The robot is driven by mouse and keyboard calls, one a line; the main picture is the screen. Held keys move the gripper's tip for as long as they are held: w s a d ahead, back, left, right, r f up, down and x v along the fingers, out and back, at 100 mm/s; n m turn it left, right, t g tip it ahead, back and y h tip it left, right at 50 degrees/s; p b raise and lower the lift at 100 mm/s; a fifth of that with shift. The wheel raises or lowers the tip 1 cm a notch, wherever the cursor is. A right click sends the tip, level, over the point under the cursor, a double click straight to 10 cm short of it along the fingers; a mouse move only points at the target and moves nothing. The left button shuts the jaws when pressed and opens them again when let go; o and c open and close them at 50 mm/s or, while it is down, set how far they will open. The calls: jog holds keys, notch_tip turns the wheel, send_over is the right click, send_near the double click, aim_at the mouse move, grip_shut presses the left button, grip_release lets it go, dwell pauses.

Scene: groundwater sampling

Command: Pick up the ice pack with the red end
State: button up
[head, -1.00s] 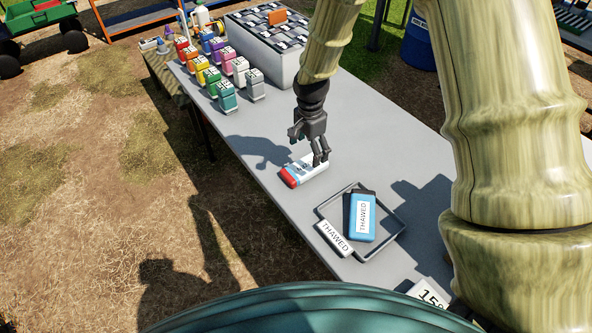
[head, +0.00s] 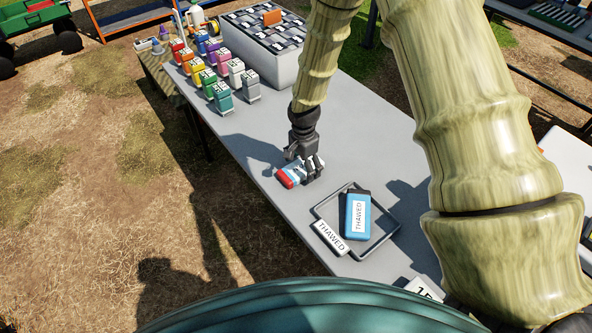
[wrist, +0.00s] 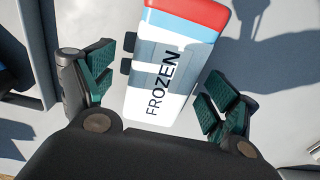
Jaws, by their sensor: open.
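The ice pack with the red end (head: 288,177) lies flat on the grey table, its red end toward the table's near left edge. In the wrist view the ice pack (wrist: 175,62) is white and blue with a red end and reads FROZEN. My gripper (head: 311,172) is right over its far end in the head view, partly hiding it. In the wrist view my gripper (wrist: 160,98) is open, with one green-padded finger on each side of the pack and a gap on both sides. The exact height of the fingertips above the table is hard to tell.
A black-rimmed tray (head: 391,218) with a blue pack (head: 357,215) labelled THAWED stands nearby, with a THAWED sign (head: 331,237) at its front. The table between is clear.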

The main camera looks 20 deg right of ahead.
jog(key=shift+f, duration=0.1)
jog(key=c, duration=1.3)
jog(key=shift+c, duration=0.2)
